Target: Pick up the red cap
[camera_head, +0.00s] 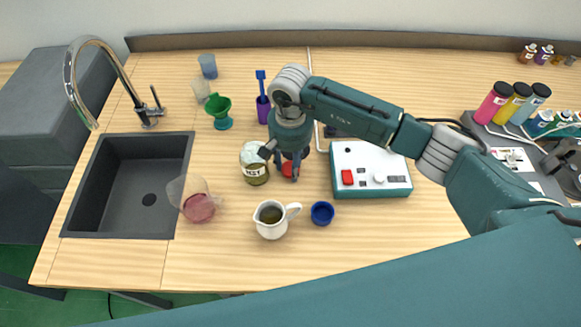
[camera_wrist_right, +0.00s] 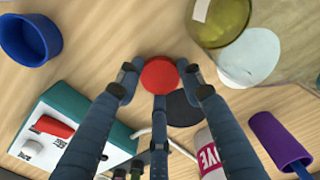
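The red cap (camera_head: 289,169) lies on the wooden counter, partly hidden under my right gripper (camera_head: 284,162). In the right wrist view the red cap (camera_wrist_right: 160,75) is a round disc between the fingertips of my right gripper (camera_wrist_right: 160,85). The fingers are spread around the cap, with small gaps seeming to show at its sides. My left gripper is not in view.
A labelled olive jar (camera_head: 256,174) stands close left of the cap. A white and teal device (camera_head: 371,168) is to the right. A white jug (camera_head: 271,219) and blue cap (camera_head: 322,213) are in front. A purple holder (camera_head: 263,110) stands behind.

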